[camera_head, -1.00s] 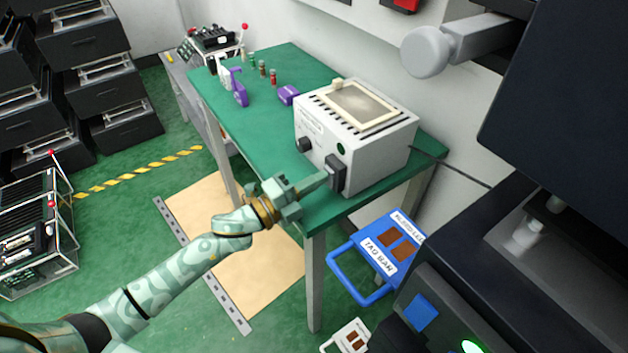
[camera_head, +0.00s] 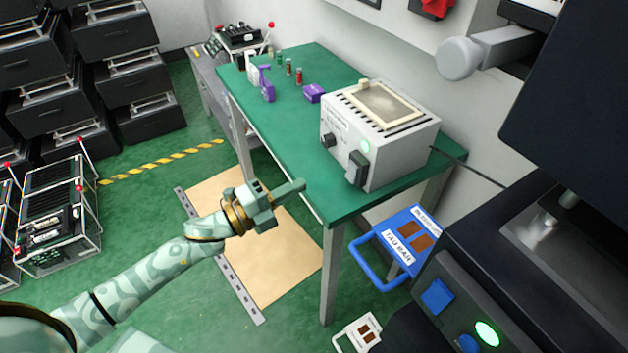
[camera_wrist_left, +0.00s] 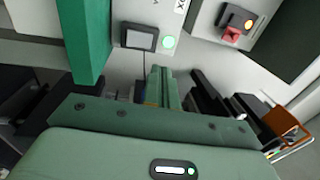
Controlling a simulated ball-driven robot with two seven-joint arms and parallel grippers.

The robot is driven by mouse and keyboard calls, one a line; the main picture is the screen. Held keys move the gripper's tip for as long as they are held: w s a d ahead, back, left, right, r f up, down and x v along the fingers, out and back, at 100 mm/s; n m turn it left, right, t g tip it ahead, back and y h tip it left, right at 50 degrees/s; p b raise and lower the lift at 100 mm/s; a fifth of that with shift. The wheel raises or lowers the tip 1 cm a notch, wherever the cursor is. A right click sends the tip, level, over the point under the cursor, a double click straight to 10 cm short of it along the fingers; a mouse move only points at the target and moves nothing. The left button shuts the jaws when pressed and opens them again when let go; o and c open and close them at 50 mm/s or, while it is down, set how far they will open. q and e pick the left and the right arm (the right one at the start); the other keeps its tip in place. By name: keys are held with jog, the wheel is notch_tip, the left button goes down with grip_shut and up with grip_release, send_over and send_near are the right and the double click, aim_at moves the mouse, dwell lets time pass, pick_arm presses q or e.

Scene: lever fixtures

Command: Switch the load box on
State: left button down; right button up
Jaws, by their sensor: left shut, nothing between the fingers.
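The load box (camera_head: 388,152) is a white box with a vented top and a cream-framed panel, standing on the green table's near right end. Its front has a dark knob, a dark lever handle (camera_head: 357,169) and a round lamp (camera_head: 365,146), which glows light green. In the left wrist view the lamp (camera_wrist_left: 169,43) glows green beside the dark handle (camera_wrist_left: 138,37). My left gripper (camera_head: 297,187) is shut and empty, apart from the box, in front of and left of the handle. My right gripper is not in view.
The green table (camera_head: 300,140) holds a purple spray bottle (camera_head: 267,84), a purple block (camera_head: 314,93) and small bottles. A blue-framed carrier (camera_head: 392,250) stands right of the table leg. Black drawers (camera_head: 110,75) stand at the left. A dark machine fills the right side.

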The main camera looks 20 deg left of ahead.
pick_arm(q)
jog(key=shift+s+a+r, duration=0.15)
jog(key=shift+s+a, duration=0.25)
jog(key=shift+s, duration=0.2)
jog(key=shift+s+a+r, duration=0.1)
jog(key=shift+s+a, duration=0.3)
jog(key=shift+s, duration=0.2)
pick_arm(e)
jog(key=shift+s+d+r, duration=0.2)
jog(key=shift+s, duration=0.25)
